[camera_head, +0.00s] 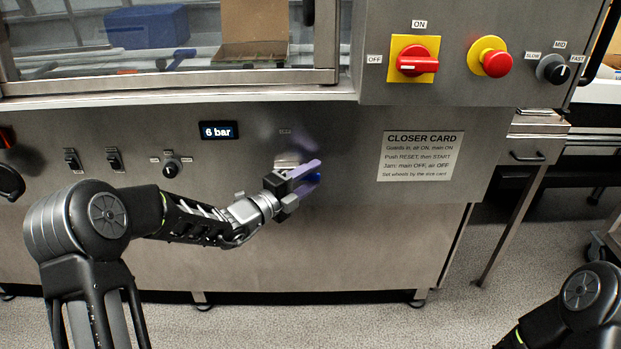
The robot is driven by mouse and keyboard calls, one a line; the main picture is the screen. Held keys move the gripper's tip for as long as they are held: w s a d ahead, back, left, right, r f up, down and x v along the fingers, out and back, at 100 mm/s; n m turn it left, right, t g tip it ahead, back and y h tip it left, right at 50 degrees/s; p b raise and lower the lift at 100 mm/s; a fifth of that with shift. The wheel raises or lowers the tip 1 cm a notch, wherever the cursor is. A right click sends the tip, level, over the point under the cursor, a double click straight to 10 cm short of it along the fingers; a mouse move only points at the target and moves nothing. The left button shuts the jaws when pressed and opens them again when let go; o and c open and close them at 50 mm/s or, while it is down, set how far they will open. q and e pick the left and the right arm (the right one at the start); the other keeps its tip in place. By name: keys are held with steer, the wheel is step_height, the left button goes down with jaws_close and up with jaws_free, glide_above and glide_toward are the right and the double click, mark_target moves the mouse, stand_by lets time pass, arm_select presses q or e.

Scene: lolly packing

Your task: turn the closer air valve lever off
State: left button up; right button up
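My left gripper (308,172) is at the front panel of the steel machine, below a small label and right of the pressure display. A pale purple finger points right. A small blue part (314,178), likely the air valve lever, shows just behind and below that finger. The gripper hides most of it, so its angle and any contact cannot be told. A pale plate (287,158) shows just above the gripper. The display (219,130) reads 6 bar. My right arm shows only at the bottom right corner, with its gripper out of view.
A red main switch (416,60) on a yellow plate, a red emergency button (496,63) and a speed knob (553,70) sit at upper right. A closer card (420,156) is right of the gripper. Small switches (114,160) and a knob (171,169) lie left.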

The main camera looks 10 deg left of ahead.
arm_select(q)
steer(key=shift+c, duration=0.6)
jaws_close()
stand_by(0.8)
